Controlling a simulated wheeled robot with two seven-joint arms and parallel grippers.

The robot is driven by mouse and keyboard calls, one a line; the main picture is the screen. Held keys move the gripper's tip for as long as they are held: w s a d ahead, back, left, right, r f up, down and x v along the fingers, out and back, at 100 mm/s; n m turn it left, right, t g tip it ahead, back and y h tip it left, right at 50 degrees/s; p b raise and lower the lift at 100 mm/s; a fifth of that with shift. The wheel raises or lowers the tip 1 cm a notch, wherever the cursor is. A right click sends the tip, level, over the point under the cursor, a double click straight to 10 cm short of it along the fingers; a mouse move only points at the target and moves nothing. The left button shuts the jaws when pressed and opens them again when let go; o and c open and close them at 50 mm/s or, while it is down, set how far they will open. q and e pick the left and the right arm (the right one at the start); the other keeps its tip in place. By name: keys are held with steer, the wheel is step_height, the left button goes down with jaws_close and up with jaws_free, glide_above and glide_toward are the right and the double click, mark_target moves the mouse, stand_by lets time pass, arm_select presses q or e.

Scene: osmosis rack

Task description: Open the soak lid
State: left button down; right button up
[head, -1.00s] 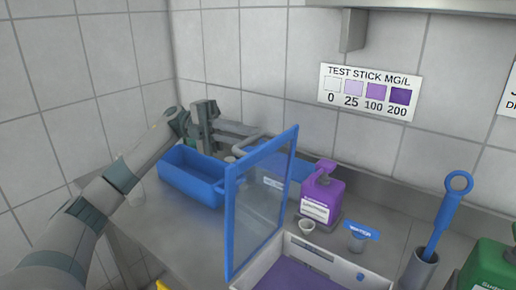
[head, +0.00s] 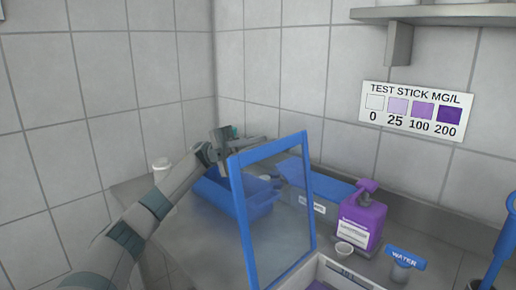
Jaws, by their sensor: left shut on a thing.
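The soak lid (head: 272,215) is a clear panel in a blue frame. It stands steeply raised at the left edge of the white soak box (head: 335,277), which shows only in part at the bottom edge and has a little purple inside. My left gripper (head: 250,145) is at the lid's upper edge, behind the frame's top left corner, and is shut on the lid. Its fingertips are partly hidden by the frame, so the exact contact is hard to see. My right gripper is out of view.
A blue bin (head: 215,195) stands behind the lid, partly seen through it. A shelf (head: 440,13) juts out top right.

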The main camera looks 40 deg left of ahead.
arm_select(q)
steer(key=c, duration=1.8)
jaws_free()
steer(key=shift+a, duration=0.1)
